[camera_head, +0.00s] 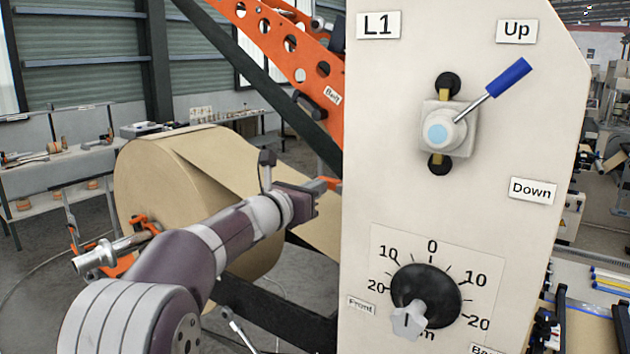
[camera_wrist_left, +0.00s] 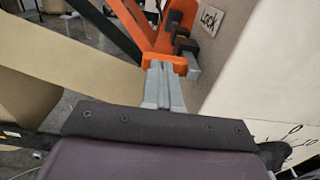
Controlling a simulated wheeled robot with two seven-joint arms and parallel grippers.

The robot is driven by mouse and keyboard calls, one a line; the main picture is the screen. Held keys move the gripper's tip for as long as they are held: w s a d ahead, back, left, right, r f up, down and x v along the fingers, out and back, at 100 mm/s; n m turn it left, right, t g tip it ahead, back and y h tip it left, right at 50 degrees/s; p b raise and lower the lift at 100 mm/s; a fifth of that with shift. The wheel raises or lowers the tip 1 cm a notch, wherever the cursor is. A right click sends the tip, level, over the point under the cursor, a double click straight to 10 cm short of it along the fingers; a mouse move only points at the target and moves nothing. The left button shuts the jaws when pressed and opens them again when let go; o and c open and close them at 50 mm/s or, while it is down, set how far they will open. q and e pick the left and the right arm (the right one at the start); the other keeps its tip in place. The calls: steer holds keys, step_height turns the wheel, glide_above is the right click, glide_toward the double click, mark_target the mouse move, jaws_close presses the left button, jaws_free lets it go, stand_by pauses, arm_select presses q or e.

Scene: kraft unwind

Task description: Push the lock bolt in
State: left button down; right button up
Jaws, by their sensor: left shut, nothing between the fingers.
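My left gripper (camera_wrist_left: 164,78) is shut, its two grey fingers pressed together with nothing between them. A dark grey piece (camera_wrist_left: 190,64), perhaps the lock bolt, is just right of the fingertips, beside the pale panel. In the head view, the left gripper (camera_head: 326,184) is at the left edge of the control panel (camera_head: 385,190). The bolt cannot be made out there. My right gripper is not in view.
The panel carries a blue-handled lever (camera_head: 508,77) and a black dial (camera_head: 427,284). An orange perforated arm (camera_head: 285,45) slopes down behind the panel's left edge. A large kraft paper roll (camera_head: 150,180) is behind my left arm.

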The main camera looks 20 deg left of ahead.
mark_target(327, 178)
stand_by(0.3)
arm_select(q)
steer(key=p+x, duration=0.1)
steer(key=x, duration=0.3)
steer(key=shift+w+r, duration=0.1)
